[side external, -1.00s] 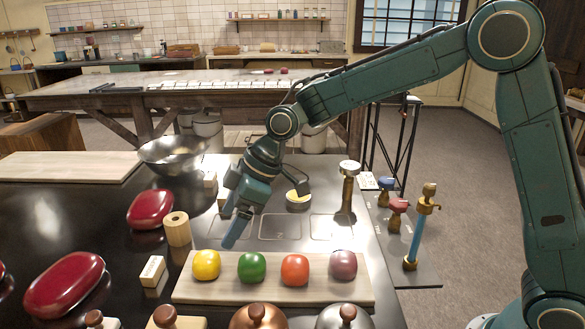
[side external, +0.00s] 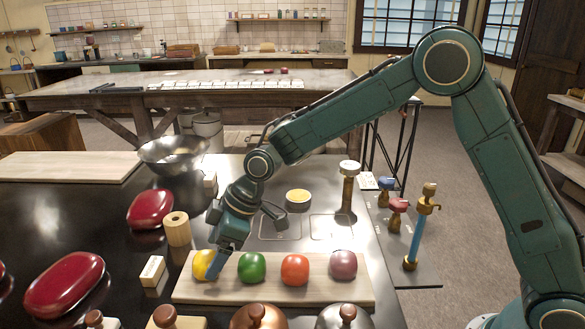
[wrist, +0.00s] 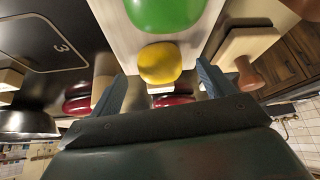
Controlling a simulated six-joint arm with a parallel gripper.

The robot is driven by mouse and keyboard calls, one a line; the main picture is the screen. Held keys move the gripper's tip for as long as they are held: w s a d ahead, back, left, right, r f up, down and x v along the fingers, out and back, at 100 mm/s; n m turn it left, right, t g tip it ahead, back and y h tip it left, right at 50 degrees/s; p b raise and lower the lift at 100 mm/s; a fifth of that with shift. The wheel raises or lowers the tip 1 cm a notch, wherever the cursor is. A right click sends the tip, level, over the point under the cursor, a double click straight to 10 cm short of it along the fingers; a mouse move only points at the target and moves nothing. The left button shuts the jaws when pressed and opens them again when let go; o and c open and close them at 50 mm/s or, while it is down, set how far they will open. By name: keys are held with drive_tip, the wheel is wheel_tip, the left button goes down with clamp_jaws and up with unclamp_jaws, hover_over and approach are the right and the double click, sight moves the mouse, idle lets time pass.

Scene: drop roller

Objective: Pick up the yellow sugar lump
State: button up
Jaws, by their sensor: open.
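The yellow sugar lump (side external: 200,262) is the leftmost of the round lumps on the pale wooden board (side external: 270,292). My gripper (side external: 213,266) points down at it, and one finger covers part of its right side in the side view. In the wrist view, the yellow lump (wrist: 160,63) shows between and just beyond my two spread fingers (wrist: 162,78). The jaws are open; I cannot tell whether a finger touches the lump.
Green (side external: 251,267), orange (side external: 295,270) and purple (side external: 343,265) lumps stand in a row to the right. A wooden roll (side external: 177,229) and a small pale block (side external: 152,271) stand left. Knobbed lids (side external: 258,315) line the front.

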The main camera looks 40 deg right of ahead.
drive_tip(key=shift+x, duration=1.45)
drive_tip(key=shift+c, duration=0.2)
drive_tip(key=c, duration=1.1)
